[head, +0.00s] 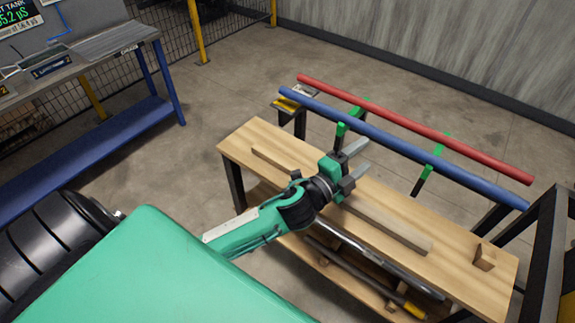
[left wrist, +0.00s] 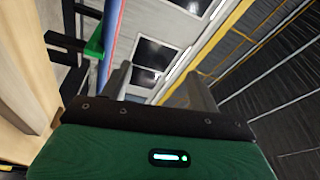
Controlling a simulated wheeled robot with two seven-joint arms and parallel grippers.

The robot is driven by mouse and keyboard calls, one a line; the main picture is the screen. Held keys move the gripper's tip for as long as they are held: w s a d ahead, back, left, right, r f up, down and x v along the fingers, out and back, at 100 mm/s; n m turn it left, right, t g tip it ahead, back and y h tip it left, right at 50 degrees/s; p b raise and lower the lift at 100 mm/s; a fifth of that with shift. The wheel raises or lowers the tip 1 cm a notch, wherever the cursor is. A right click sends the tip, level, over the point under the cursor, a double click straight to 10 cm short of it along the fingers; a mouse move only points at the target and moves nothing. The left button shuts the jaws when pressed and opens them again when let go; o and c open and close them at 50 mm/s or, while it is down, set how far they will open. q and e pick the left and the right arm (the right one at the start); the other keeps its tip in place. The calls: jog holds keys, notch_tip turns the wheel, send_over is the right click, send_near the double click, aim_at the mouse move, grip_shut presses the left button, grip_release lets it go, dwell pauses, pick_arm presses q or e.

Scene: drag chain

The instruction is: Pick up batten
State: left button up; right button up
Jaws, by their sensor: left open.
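The batten (head: 395,229), a long thin wooden strip, lies lengthwise on the wooden bench (head: 465,270). My left gripper (head: 362,160) is open and empty, and its arm crosses over the middle of the batten, hiding part of it. Its fingers point toward the far right, past the batten, and are apart from it. In the left wrist view the two fingers (left wrist: 158,88) stand apart with nothing between them, and the batten cannot be made out for certain. My right gripper is not in view.
A red pipe (head: 420,131) and a blue pipe (head: 400,147) rest on green-tipped supports behind the bench. A small wooden block (head: 484,258) stands at the bench's right end. Dark bars (head: 370,265) lie below the front edge. A blue-framed table (head: 90,150) stands at left.

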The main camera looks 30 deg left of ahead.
pick_arm(q)
jog(key=d+r+m+g+h, duration=0.5)
jog(key=d+m+h, duration=0.45)
jog(key=m, duration=0.65)
jog(key=m+g+y, duration=1.3)
jog(key=m+y, duration=0.3)
jog(key=m, duration=0.4)
send_near(285, 161)
notch_tip(285, 161, down, 3)
jog(key=shift+a+f+h+p, duration=0.15)
jog(key=shift+f+h+p, duration=0.1)
jog(key=shift+p, duration=0.5)
jog(key=shift+f, duration=0.5)
notch_tip(285, 161, down, 4)
jog(key=shift+w+f+p, duration=0.1)
jog(key=shift+f+p, duration=0.1)
jog(key=shift+p, duration=0.8)
jog(key=shift+a+f, duration=0.1)
jog(key=shift+f, duration=0.2)
jog(key=c, duration=1.1)
jog(key=shift+c, duration=0.2)
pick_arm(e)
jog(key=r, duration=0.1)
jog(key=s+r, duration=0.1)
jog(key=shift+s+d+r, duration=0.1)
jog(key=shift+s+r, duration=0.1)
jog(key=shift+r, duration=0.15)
